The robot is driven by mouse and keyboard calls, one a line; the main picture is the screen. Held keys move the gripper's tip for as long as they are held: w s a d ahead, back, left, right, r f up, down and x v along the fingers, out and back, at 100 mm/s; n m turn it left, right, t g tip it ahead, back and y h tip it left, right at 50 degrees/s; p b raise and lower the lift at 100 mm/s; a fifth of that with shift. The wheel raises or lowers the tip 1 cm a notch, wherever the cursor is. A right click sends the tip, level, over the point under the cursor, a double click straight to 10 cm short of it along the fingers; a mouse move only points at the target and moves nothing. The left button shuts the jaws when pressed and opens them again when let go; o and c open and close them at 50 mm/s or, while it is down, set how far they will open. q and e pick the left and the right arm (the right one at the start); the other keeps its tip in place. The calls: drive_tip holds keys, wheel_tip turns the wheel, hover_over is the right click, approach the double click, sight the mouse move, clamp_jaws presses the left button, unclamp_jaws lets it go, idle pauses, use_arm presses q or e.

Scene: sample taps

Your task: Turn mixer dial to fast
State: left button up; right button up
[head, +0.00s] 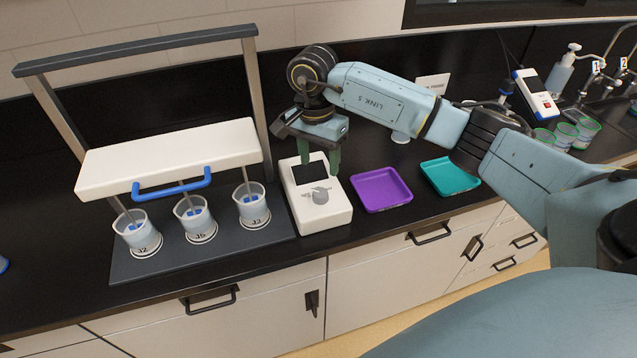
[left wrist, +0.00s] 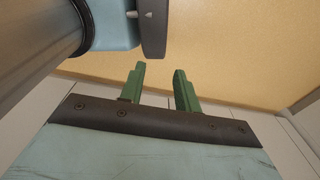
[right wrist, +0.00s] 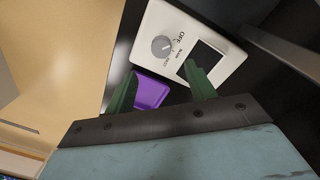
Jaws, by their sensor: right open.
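The mixer control box (head: 334,213) is white with a dark screen and stands on the black counter, right of the stirrer stand. Its grey dial (head: 320,196) sits on the sloped top, below the screen. In the right wrist view the dial (right wrist: 163,45) shows with "OFF", "SLOW" and a partly hidden label around it; the exact setting is hard to read. My right gripper (head: 320,168) is open above the box's screen end, its fingers behind the dial and not touching it. My left gripper (left wrist: 158,80) is open and empty over the floor.
The stirrer stand (head: 168,160) with a blue handle holds several beakers at left. A purple tray (head: 381,190) and a teal tray (head: 449,177) lie to the right. Green-rimmed beakers (head: 565,132) and a white-and-blue meter (head: 537,93) stand further right.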

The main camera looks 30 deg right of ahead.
hover_over(320, 192)
wheel_tip(320, 192, down, 4)
drive_tip(key=shift+a+f, duration=0.1)
wheel_tip(320, 192, down, 5)
drive_tip(key=shift+r+p, duration=0.15)
drive_tip(key=shift+p, duration=0.25)
drive_tip(key=shift+c, duration=0.8)
drive_tip(key=c, duration=0.8)
use_arm(q)
drive_tip(key=shift+w+r, duration=0.2)
drive_tip(key=shift+r, duration=0.3)
